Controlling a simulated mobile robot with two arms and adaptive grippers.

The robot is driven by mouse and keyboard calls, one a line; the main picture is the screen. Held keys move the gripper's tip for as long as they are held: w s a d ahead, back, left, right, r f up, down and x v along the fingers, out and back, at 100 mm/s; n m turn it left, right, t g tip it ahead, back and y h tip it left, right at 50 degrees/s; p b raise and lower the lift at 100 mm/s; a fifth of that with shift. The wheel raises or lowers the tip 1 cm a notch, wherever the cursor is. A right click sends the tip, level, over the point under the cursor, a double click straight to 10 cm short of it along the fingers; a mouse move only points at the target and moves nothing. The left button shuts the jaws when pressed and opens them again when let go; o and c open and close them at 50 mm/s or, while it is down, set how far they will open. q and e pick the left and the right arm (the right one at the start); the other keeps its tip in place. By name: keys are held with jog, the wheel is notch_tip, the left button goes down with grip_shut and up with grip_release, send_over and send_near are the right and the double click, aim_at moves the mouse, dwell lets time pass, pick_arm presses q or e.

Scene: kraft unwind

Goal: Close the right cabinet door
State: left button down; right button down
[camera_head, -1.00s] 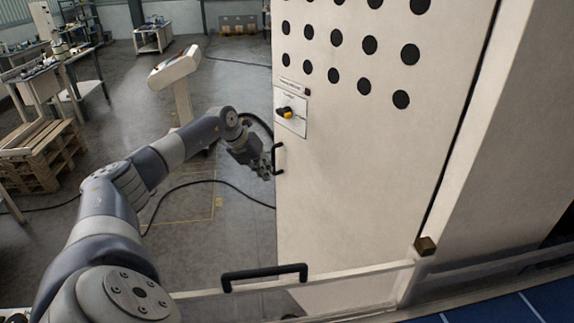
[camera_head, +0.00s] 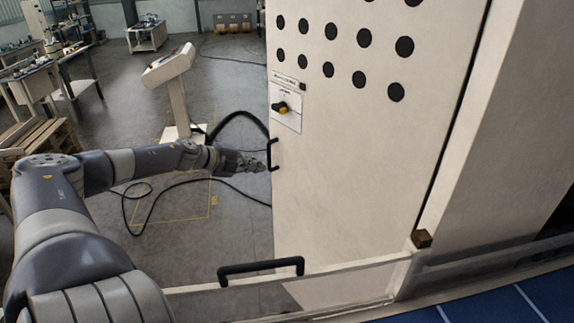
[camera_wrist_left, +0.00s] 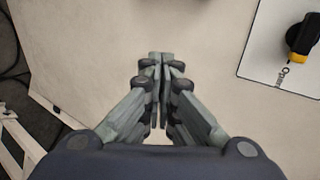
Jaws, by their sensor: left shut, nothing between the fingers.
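The right cabinet door (camera_head: 350,165) is a tall cream panel with black round holes, a black pull handle (camera_head: 272,154) at its left edge and a black-and-yellow rotary switch (camera_head: 281,107). It stands ajar, with a dark gap along its right side. My left gripper (camera_head: 262,166) is shut and empty, beside the handle at the door's left edge. In the left wrist view the shut fingers (camera_wrist_left: 160,58) are in front of the cream panel (camera_wrist_left: 110,30), with the switch (camera_wrist_left: 302,38) at upper right. I cannot tell whether they touch the panel. My right gripper is not in view.
A low clear guard with a black handle (camera_head: 261,268) crosses the foreground. A pedestal console (camera_head: 172,85) stands behind my left arm, with a black cable on the floor. Workbenches and a wooden pallet stack are at left. Open floor lies left of the door.

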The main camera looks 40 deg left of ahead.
pick_arm(q)
jog(key=shift+b+x, duration=1.3)
jog(key=shift+b, duration=1.1)
jog(key=p, duration=0.4)
send_near(294, 165)
jog(key=x, duration=0.4)
jog(key=shift+w+d+f, duration=0.1)
jog(key=shift+w+f, duration=0.1)
jog(key=shift+f, duration=0.15)
jog(key=shift+w+f, duration=0.1)
jog(key=shift+w, duration=0.7)
